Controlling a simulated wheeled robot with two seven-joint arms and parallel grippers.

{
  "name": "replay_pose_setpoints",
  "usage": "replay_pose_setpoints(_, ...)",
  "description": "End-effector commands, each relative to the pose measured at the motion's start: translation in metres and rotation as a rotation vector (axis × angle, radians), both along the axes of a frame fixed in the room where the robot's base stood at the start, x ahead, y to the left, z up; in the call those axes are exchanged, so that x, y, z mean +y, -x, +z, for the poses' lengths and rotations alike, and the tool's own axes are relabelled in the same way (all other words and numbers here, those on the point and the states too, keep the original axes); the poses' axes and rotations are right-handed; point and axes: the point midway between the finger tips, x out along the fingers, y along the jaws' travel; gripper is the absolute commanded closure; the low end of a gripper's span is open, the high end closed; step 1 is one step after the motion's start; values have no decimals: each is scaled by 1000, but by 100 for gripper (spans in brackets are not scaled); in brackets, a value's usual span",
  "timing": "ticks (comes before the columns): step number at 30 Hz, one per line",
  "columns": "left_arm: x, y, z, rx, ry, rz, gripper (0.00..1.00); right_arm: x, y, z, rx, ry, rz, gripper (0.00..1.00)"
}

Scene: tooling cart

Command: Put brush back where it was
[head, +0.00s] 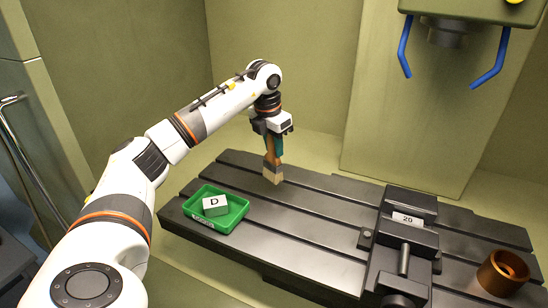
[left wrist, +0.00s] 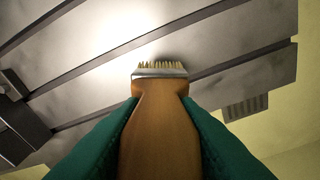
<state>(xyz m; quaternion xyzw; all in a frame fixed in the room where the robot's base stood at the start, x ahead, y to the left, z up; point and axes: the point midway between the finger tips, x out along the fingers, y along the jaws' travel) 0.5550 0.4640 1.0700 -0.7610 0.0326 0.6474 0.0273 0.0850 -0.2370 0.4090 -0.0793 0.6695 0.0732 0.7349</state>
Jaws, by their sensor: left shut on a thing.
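The brush (head: 273,172) has a wooden handle, a metal band and pale bristles that point down. My left gripper (head: 272,144) is shut on its handle and holds it upright over the far left part of the slotted table (head: 300,215). I cannot tell whether the bristles touch the table. In the left wrist view the handle of the brush (left wrist: 160,125) sits between the two green fingers (left wrist: 160,140), with the bristles toward the table. My right gripper is not in view.
A green tray (head: 232,222) holding a block marked D (head: 215,205) is on the table's left end. A vise (head: 405,235) labelled 20 and a copper ring (head: 503,272) are to the right. A machine head with blue handles (head: 445,38) hangs above. The middle of the table is clear.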

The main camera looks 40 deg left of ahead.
Motion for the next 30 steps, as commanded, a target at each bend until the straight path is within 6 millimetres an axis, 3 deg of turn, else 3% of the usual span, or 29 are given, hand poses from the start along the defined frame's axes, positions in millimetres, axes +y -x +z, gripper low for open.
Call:
replay_pose_setpoints(8, 0, 1, -34, 3, -1, -1, 91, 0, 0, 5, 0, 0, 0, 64)
replay_pose_setpoints(19, 0, 0, -39, 0, -1, -1, 91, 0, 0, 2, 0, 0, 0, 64)
replay_pose_setpoints(20, 0, 0, -38, 0, 0, -1, 66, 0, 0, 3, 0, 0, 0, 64)
replay_pose_setpoints(23, 0, 0, -38, 0, -1, -1, 50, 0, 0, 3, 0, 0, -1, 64)
replay_pose_setpoints(30, 0, 0, -38, 0, 0, -1, 49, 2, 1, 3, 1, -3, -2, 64)
